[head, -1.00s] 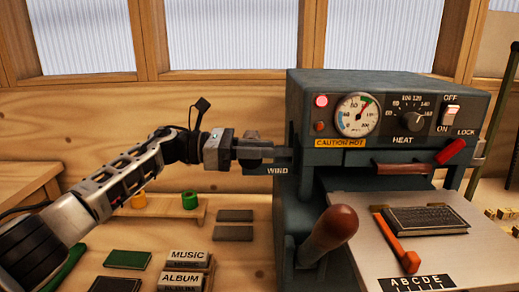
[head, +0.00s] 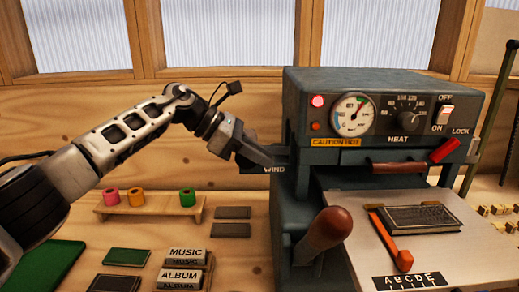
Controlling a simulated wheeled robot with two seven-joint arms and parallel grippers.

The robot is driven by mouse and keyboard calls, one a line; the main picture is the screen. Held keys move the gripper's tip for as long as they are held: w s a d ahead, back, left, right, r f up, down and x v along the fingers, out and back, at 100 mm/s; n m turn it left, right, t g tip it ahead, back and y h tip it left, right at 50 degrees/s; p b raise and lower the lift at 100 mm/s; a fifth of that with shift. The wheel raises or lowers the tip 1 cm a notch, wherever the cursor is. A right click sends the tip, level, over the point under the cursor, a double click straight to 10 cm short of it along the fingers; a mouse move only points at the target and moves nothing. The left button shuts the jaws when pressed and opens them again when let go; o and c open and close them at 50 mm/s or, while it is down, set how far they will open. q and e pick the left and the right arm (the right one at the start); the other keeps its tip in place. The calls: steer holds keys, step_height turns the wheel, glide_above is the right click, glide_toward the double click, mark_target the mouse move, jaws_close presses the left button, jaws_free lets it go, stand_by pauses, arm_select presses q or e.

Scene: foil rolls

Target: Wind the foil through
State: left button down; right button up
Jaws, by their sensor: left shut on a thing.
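The dark hot-foil machine (head: 292,110) stands right of centre, with a red lamp lit and a gauge on its front. Its WIND label (head: 274,170) is at the left side of the machine. My left gripper (head: 268,157) reaches in from the left, tilted down to the right, its fingers at the machine's side just above that label. It is shut on the winding part there, which the fingers mostly hide. Pink (head: 110,197), orange (head: 136,197) and green (head: 187,197) foil rolls sit on a wooden rack. No foil strip is discernible in the machine. My right gripper is out of view.
A brown-knobbed lever (head: 328,228) stands at the machine's front. A plate with a dark book (head: 418,217) and an orange bar (head: 391,240) lies to the right. MUSIC (head: 186,254) and ALBUM (head: 180,275) blocks and a green cover (head: 126,257) lie at front left.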

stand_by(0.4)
arm_select(q)
steer(key=c, duration=1.2)
jaws_free()
steer(key=shift+c, duration=0.2)
steer(key=shift+a, duration=0.15)
steer(key=b+v, duration=0.1)
steer(key=v, duration=1.4)
steer(key=shift+a+r, duration=0.2)
steer(key=shift+r, duration=0.25)
